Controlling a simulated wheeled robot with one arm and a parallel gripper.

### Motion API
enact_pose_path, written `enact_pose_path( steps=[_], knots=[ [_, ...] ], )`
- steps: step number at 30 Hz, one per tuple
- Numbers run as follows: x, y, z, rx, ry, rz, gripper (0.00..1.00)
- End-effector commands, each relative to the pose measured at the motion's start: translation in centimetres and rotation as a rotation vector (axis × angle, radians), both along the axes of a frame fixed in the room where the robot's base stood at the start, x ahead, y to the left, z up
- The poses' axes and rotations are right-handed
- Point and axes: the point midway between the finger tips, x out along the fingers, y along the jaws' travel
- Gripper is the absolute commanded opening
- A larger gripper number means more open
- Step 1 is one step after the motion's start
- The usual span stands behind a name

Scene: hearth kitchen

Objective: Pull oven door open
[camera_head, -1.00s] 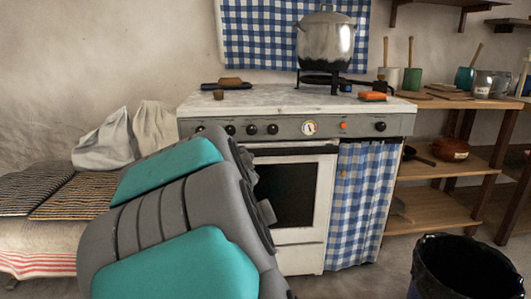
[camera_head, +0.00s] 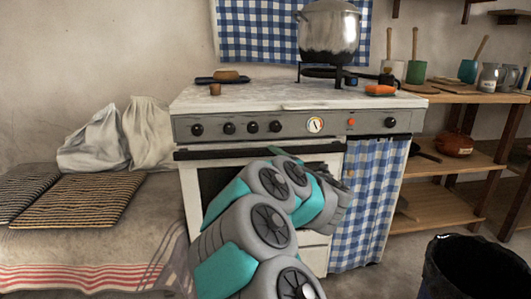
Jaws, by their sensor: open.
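The white oven door (camera_head: 190,205) with its dark glass window is on the front of the stove and looks shut. Its long dark handle bar (camera_head: 225,153) runs across the top, just below the knob panel. My teal and grey arm reaches up in front of the door and covers much of the window. My gripper (camera_head: 288,156) is at the far end of the arm, close to the right part of the handle. It is open, but the arm links mostly hide its jaws. I cannot tell whether it touches the handle.
A metal pot (camera_head: 330,32) stands on the stove top (camera_head: 260,97). A blue checked curtain (camera_head: 365,215) hangs right of the door. A dark bin (camera_head: 470,270) stands at the lower right, near wooden shelves (camera_head: 445,215). A bench with striped mats (camera_head: 85,208) lies left.

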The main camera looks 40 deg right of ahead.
Motion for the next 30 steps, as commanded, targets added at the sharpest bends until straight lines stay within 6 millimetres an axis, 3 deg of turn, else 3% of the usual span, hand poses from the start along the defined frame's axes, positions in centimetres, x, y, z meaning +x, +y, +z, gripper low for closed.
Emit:
enact_pose_path(
  steps=[12, 23, 30],
  knots=[
    [5.7, -0.9, 0.0, 0.001, 0.0, 0.001, 0.7],
    [6.8, -1.1, 0.1, 0.0, -0.001, -0.002, 0.7],
    [6.8, -1.1, 0.1, 0.0, -0.001, -0.002, 0.46]
  ],
)
